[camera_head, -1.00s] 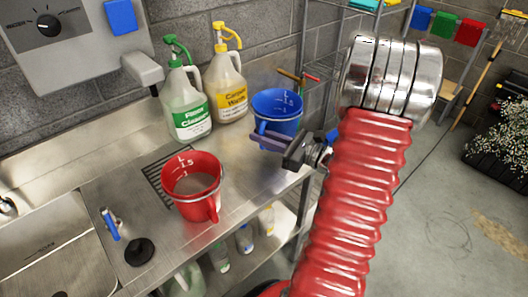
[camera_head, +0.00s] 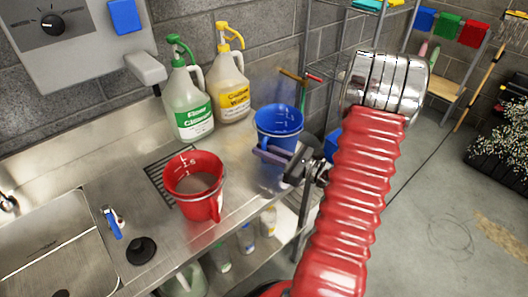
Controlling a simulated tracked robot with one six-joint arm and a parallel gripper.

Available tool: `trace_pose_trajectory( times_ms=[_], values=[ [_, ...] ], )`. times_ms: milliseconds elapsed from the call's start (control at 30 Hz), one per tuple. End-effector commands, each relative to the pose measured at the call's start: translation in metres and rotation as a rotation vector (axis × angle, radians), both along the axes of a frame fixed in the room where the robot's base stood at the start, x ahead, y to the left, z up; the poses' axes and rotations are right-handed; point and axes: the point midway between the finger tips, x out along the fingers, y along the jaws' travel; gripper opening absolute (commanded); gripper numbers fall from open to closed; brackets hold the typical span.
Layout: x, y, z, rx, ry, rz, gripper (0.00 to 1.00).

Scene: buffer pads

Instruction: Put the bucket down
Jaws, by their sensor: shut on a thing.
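A blue bucket (camera_head: 280,120) with white level marks stands upright at the right end of the steel counter (camera_head: 237,165). My gripper (camera_head: 270,154) is at the bucket's near side, below the rim, shut on its handle. The jaws cover most of the handle. The bucket's base is partly hidden behind the gripper, so I cannot tell whether it touches the counter. A red bucket (camera_head: 188,180) stands upright on the counter to the left, apart from the blue one.
A green-labelled cleaner bottle (camera_head: 190,115) and a yellow-labelled bottle (camera_head: 233,95) stand behind the buckets. A sink (camera_head: 50,245) is at the left. The counter's right edge is close to the blue bucket. A wire shelf (camera_head: 340,45) stands behind.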

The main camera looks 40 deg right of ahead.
Motion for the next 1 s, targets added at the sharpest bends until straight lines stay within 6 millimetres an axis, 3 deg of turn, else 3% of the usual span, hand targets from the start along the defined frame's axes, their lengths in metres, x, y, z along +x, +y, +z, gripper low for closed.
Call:
trace_pose_trajectory(
  times_ms=[433,467,700,1000],
  values=[
    [-0.0003,-0.0004,-0.005,-0.001,-0.001,-0.001,0.0],
    [-0.0003,-0.0004,-0.0052,-0.001,0.0,-0.001,0.14],
    [-0.0004,-0.0005,-0.0049,-0.001,0.0,-0.001,0.31],
    [-0.0004,-0.0005,-0.0039,-0.001,0.0,-0.001,0.31]
  ],
)
